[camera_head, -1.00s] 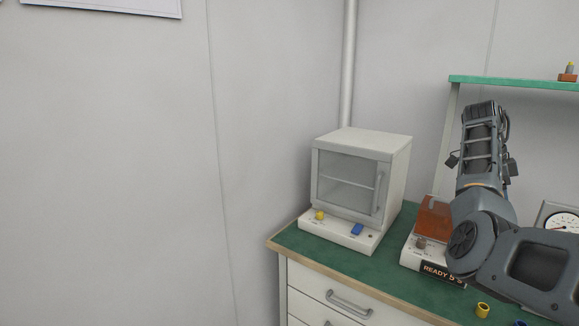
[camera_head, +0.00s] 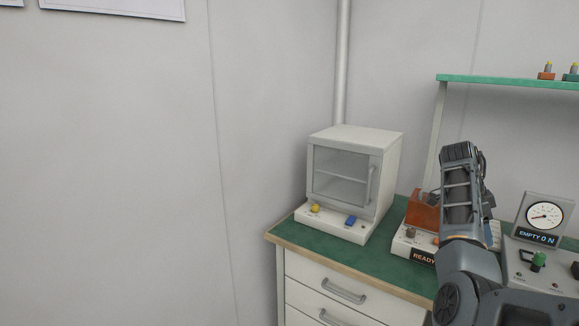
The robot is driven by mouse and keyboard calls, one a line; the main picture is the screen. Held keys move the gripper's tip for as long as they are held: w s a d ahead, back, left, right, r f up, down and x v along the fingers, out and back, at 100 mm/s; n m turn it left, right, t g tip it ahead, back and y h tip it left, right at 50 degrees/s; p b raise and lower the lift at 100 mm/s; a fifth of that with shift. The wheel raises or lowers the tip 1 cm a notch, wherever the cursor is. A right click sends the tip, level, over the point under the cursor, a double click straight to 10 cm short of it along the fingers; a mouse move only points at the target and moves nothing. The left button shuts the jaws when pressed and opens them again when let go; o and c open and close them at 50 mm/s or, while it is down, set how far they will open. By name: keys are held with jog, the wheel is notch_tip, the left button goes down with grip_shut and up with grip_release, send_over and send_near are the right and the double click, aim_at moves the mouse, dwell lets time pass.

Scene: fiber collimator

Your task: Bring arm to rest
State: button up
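My arm (camera_head: 466,240) shows at the lower right of the head view, in front of the bench. Its forearm points up. My gripper's fingers cannot be made out, so whether it is open or shut does not show. Behind the arm, a white device with an orange part (camera_head: 420,212) and a "READY" label is partly hidden.
A white cabinet with a glass door (camera_head: 342,174) stands on the green bench top (camera_head: 325,245), above drawers (camera_head: 345,291). A gauge unit reading "EMPTY 0 N" (camera_head: 543,217) is right of the arm. A green shelf (camera_head: 510,81) holds small fittings. The wall side at left is clear.

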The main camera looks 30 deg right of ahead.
jog(key=s+a+f+n+t+h, duration=0.15)
jog(key=a+f+n, duration=0.25)
jog(key=f, duration=0.4)
jog(key=a+f+n+t+h, duration=0.2)
jog(key=a+f+n+h, duration=0.15)
jog(key=f, duration=0.35)
jog(key=s+a+f+n+t, duration=0.2)
jog(key=a+f+n, duration=0.15)
jog(key=a, duration=0.35)
jog(key=s+a+f+n+t, duration=0.1)
jog(key=a+f+n+t, duration=0.25)
jog(key=a, duration=0.35)
jog(key=s+a+r+n+t+y, duration=0.25)
jog(key=s+a+n, duration=0.3)
jog(key=a, duration=0.45)
jog(key=s+a+r+n+t+y, duration=0.2)
jog(key=s+a+n+t+y, duration=0.15)
jog(key=s+a, duration=0.55)
jog(key=s+a+r+n+t+y, duration=0.2)
jog(key=s+a+r, duration=0.2)
jog(key=a+r, duration=0.3)
jog(key=s+a+r+n+t+y, duration=0.15)
jog(key=s+a+r, duration=0.3)
jog(key=r, duration=0.45)
notch_tip(320, 180, down, 10)
jog(key=b, duration=0.9)
jog(key=shift+w+r, duration=0.15)
jog(key=shift+r, duration=0.05)
